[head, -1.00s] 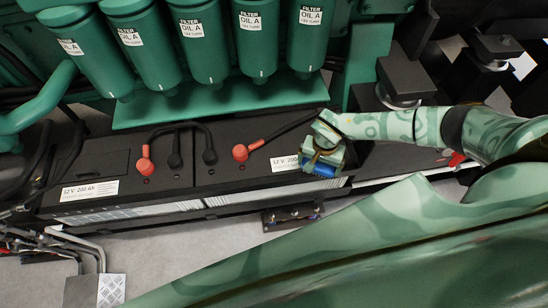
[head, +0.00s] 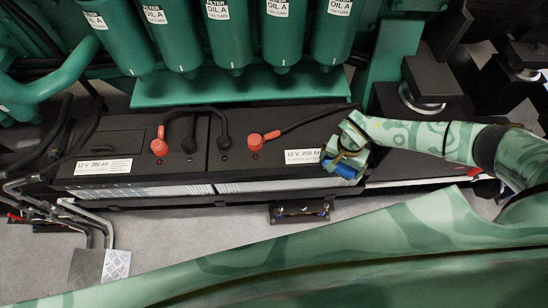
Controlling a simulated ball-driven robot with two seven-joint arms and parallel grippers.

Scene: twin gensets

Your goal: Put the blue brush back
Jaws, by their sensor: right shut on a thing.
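The blue brush (head: 345,171) shows as a small blue piece under my right gripper (head: 341,163), at the front right end of the black battery box (head: 250,170). My right gripper is shut on it, and the jaws hide much of the brush. The brush is over or beside the box's front edge; I cannot tell whether it touches the box. The gripper covers part of the "12 V 200 Ah" label (head: 303,156). My left gripper is not in view.
Green oil filters (head: 285,35) hang above a green shelf (head: 235,88) behind the batteries. Red terminal caps (head: 159,146) and black cables rise from the box top. A small dark bracket (head: 300,211) sits on the grey floor in front. Metal pipes (head: 50,205) stand at left.

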